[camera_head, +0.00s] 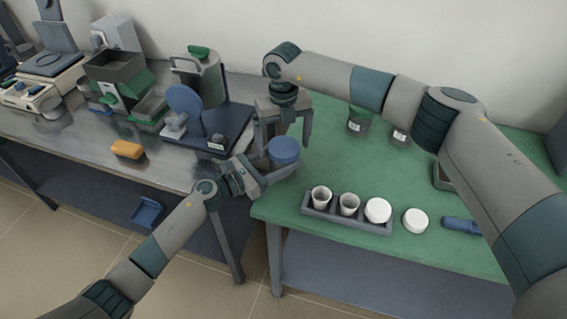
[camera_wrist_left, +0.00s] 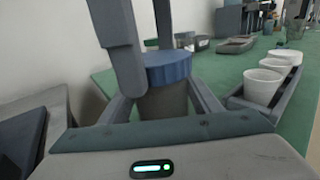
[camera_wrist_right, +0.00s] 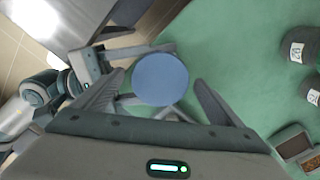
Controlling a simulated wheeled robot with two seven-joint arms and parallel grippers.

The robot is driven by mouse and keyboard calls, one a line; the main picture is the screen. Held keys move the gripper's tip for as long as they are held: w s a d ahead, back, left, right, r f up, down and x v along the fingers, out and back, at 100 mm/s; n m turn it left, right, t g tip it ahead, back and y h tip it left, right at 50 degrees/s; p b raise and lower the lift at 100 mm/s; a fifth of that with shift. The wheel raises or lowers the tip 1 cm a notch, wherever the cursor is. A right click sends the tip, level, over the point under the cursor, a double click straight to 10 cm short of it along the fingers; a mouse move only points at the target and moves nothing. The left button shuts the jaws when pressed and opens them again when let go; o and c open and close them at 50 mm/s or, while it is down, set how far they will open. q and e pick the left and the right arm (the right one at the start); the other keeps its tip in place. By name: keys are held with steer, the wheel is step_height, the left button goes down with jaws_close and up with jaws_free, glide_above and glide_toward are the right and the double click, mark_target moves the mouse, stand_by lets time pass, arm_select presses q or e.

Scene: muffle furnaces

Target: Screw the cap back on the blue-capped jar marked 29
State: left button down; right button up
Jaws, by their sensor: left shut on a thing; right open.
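The jar (camera_wrist_left: 163,104) stands upright in my left gripper (camera_head: 268,176), grey-bodied with the blue cap (camera_head: 284,150) sitting level on its mouth. The number is not readable. In the left wrist view the left fingers close on the body from both sides, below the cap (camera_wrist_left: 168,68). My right gripper (camera_head: 285,128) points down over the jar, fingers open. In the right wrist view the cap (camera_wrist_right: 160,80) shows as a blue disc between the spread right fingers, with a gap on each side. Whether the thread is engaged is hidden.
Two labelled jars (camera_head: 357,122) stand on the green mat (camera_head: 330,165) behind. A grey rack (camera_head: 318,213) holds white crucibles, with a white round piece (camera_head: 415,220) and a blue tool (camera_head: 461,225) beside it. A blue disc stand (camera_head: 185,102) and yellow block (camera_head: 127,149) occupy the left bench.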

step_height(320, 180, up, 12)
stand_by(0.6)
steer(key=shift+f, duration=0.1)
arm_select(q)
steer(key=c, duration=0.5)
jaws_free()
steer(key=shift+c, duration=0.2)
arm_select(e)
step_height(320, 180, down, 4)
steer(key=b, duration=0.4)
steer(key=shift+f, duration=0.25)
arm_select(q)
steer(key=v, duration=1.7)
steer(key=shift+a+b, duration=0.2)
steer(key=shift+b, duration=0.2)
arm_select(e)
steer(key=shift+f, duration=0.1)
arm_select(q)
steer(key=shift+s, duration=0.1)
